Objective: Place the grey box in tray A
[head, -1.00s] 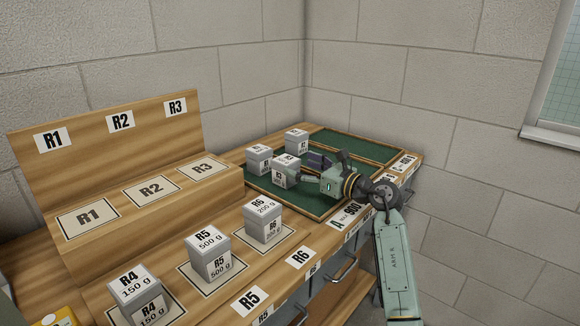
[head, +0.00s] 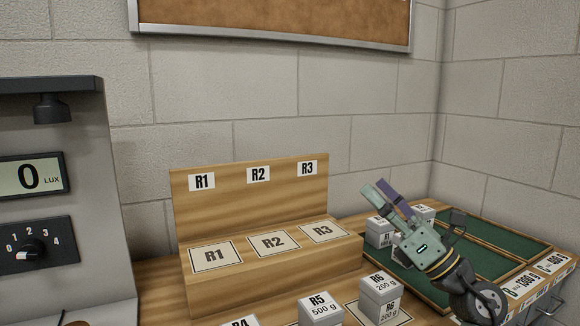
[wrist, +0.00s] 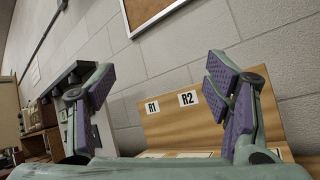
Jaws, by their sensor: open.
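Several grey boxes are in view. One box (head: 379,232) and another (head: 425,214) stand in the green-lined tray (head: 400,272), the one labelled A in the earlier head view. My gripper partly hides the boxes there. Boxes R5 (head: 320,309) and R6 (head: 378,301) stand on the front ledge, with R4 (head: 240,322) cut off at the picture's bottom. Which box the task means cannot be told. My gripper (head: 377,192) is raised in front of the tray, fingers pointing up and left. In the wrist view its fingers (wrist: 160,82) are wide apart with nothing between them.
A stepped wooden rack (head: 250,195) has empty spots R1, R2 and R3. A lux meter cabinet (head: 50,200) stands at the left. A second green tray (head: 505,237) lies toward the back right. Walls close off the back and right.

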